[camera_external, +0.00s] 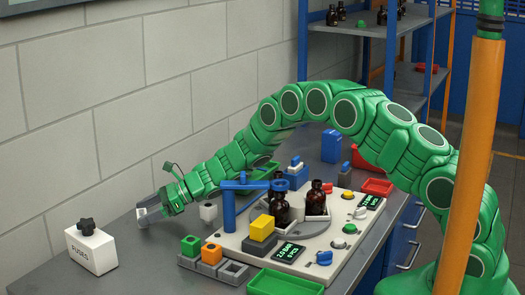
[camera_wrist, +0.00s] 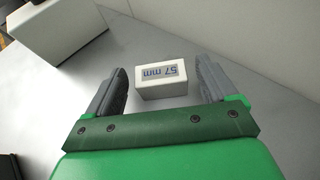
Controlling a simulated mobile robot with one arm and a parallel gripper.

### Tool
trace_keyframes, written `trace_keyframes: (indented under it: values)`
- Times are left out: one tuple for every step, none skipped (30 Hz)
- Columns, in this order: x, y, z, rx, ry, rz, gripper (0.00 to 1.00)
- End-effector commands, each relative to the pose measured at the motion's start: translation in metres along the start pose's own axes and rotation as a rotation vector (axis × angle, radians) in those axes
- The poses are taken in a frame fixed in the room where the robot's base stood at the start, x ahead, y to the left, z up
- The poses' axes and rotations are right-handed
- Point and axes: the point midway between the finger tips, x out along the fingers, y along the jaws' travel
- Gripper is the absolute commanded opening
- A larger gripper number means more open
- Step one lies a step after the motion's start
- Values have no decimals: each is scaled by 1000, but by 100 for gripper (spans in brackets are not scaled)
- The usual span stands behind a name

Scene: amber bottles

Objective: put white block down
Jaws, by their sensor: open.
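My gripper (camera_wrist: 161,68) is open, with a visible gap between each dark finger and the block. In the external view my gripper (camera_external: 149,211) is low over the table's far left part, near the wall. A small pale patch shows at its fingertips there, but I cannot tell block from finger.
A white box marked FUSES (camera_external: 91,248) with a black knob stands left of my gripper. A small white cube with a dark top (camera_external: 208,211) stands to the right. Further right is a pale board (camera_external: 335,262) with amber bottles (camera_external: 316,199) and a blue post (camera_external: 229,210).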

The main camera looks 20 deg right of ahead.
Motion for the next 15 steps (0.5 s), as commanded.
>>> trace_keyframes:
  values:
    - [0, 0, 0, 0, 0, 0, 86]
    - [0, 0, 1, 0, 0, 0, 86]
    - [-1, 0, 2, 0, 0, 0, 86]
    - [-2, 0, 3, 0, 0, 0, 86]
    - [-4, 0, 3, 1, 0, -1, 86]
    - [-7, 0, 2, 1, 1, -1, 86]
    - [-10, 0, 2, 2, 1, -1, 86]
    - [-14, 0, 2, 3, 1, -1, 86]
    - [-19, 0, 2, 5, 1, -2, 86]
    - [-23, -1, 2, 5, 1, -2, 86]
    - [-28, -1, 2, 5, 1, -2, 86]
    - [-34, -1, 3, 3, 0, -2, 86]
    - [-40, -2, 4, 2, -1, -3, 86]
    - [-44, -2, 4, 2, -2, -4, 86]
    - [-51, -2, 4, 1, -1, -4, 86]
